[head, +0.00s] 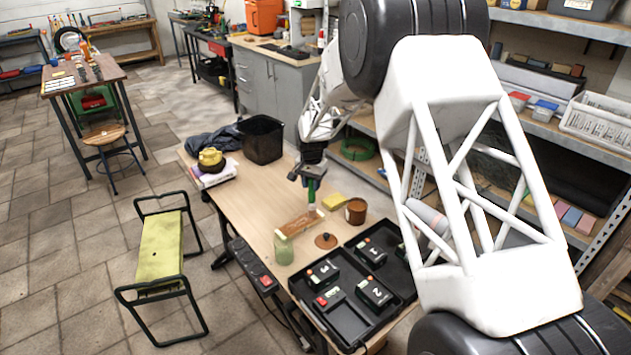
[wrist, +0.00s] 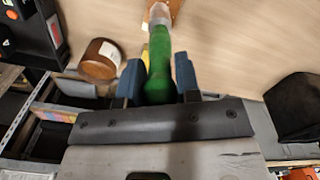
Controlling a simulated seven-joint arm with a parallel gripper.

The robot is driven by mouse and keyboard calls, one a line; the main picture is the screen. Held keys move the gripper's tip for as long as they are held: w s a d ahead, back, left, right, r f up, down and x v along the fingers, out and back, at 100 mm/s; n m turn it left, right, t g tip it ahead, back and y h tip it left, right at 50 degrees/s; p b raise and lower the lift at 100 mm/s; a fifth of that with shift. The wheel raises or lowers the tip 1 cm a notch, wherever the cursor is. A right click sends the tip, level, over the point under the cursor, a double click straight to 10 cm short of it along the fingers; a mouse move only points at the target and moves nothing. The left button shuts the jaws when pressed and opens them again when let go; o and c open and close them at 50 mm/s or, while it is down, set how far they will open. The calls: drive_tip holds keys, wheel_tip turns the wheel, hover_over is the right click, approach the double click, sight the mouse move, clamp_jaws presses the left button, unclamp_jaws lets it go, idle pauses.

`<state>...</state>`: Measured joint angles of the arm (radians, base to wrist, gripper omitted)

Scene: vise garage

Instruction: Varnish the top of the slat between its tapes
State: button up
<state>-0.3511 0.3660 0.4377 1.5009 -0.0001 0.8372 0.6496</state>
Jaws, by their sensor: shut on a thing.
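My gripper (head: 312,180) is shut on the green handle of a brush (head: 311,193), which points down. In the wrist view the green handle (wrist: 159,75) sits between my blue fingers (wrist: 159,80), with its pale ferrule toward the top edge. The slat (head: 300,223) is an orange-brown strip on the workbench, with pale bands, seemingly the tapes, near its ends. The brush tip is at or just above the slat's far right end; I cannot tell if it touches. The slat also shows partly behind the brush in the wrist view (wrist: 176,7). A brown tin (head: 356,212) stands right of the slat.
A greenish glass jar (head: 284,251) stands by the slat's near end, a brown round lid (head: 326,241) to its right. A yellow sponge (head: 334,201) lies behind. Black trays (head: 345,332) with numbered boxes fill the bench's front. A black bin (head: 262,139) stands at the back.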

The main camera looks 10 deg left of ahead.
drive_tip(key=shift+s+a, duration=0.25)
drive_tip(key=shift+s, duration=0.05)
drive_tip(key=w+d+r, duration=0.2)
drive_tip(key=w+r, duration=0.1)
drive_tip(key=r, duration=0.5)
drive_tip(key=shift+d, duration=0.4)
drive_tip(key=shift+d, duration=0.1)
idle(0.6)
